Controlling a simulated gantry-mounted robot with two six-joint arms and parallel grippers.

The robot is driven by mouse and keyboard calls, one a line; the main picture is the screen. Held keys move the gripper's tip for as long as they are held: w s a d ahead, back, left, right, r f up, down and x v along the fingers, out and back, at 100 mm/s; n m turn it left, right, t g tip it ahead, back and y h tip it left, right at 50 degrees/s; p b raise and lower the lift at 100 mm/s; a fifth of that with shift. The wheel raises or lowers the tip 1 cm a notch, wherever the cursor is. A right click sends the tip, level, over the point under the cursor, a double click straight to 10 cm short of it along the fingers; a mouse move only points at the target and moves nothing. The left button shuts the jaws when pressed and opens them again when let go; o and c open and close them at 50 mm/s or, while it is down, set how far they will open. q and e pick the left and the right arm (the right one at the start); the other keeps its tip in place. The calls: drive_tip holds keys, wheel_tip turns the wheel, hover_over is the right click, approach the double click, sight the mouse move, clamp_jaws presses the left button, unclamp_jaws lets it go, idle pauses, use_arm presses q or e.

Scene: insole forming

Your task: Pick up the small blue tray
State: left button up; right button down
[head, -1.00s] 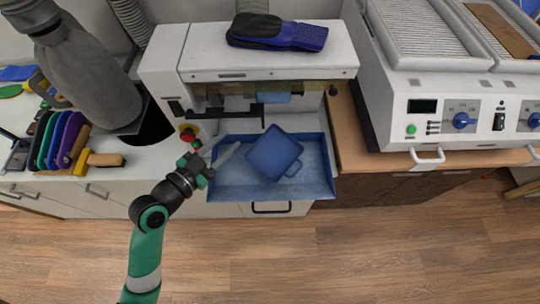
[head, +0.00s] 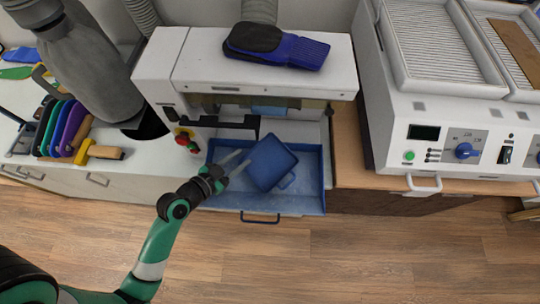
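The small blue tray (head: 273,163) lies tilted inside a larger blue tray (head: 310,180) below the white machine. Its small handle tab points down and to the right. My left gripper (head: 238,161) is open, with two pale fingers spread apart at the left side of the small tray. The fingertips are close to its left edge; I cannot tell if they touch it. My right gripper is not in view.
A red and yellow button (head: 186,139) is left of the large tray. Handled tools (head: 70,130) stand on the left counter. A white heater unit (head: 400,110) is at right.

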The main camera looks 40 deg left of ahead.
sight(251, 151)
use_arm(q)
drive_tip(key=x, duration=0.5)
drive_tip(key=shift+w+r, duration=0.3)
clamp_jaws()
idle(1.1)
